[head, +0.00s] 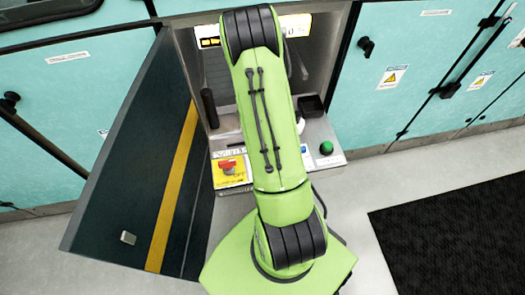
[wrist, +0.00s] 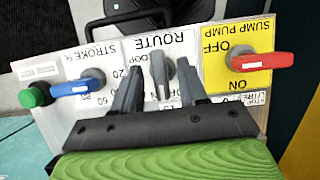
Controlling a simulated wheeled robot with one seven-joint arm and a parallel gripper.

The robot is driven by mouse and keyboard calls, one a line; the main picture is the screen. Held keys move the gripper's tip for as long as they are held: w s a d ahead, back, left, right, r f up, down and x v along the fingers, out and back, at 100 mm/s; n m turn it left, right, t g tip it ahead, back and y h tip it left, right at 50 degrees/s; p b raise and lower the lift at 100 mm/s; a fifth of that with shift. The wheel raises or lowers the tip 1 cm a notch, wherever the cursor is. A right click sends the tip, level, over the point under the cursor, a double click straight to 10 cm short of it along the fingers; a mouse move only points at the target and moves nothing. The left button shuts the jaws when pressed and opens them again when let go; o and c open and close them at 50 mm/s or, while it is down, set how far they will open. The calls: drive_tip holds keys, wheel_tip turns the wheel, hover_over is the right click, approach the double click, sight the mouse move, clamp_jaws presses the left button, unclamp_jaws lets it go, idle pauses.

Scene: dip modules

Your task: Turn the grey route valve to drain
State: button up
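The grey route valve (wrist: 160,77) sits on the control panel under the upside-down word ROUTE in the wrist view. Its grey lever lies nearly up and down in that view. Partly hidden lettering shows beside and below it, and I cannot read which mark it points to. My gripper (wrist: 159,92) is open, with one dark finger on each side of the valve. I cannot tell whether either finger touches it. In the head view my arm hides the valve and my gripper.
The red sump pump handle (wrist: 262,61) is right of the valve in the wrist view. The blue stroke handle (wrist: 70,88) and green button (wrist: 35,95) are left. In the head view an open dark door (head: 135,165) stands left of the panel.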

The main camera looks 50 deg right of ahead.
drive_tip(key=p+v, duration=0.4)
drive_tip(key=v, duration=1.1)
drive_tip(key=shift+r, duration=0.4)
drive_tip(key=shift+w, duration=0.1)
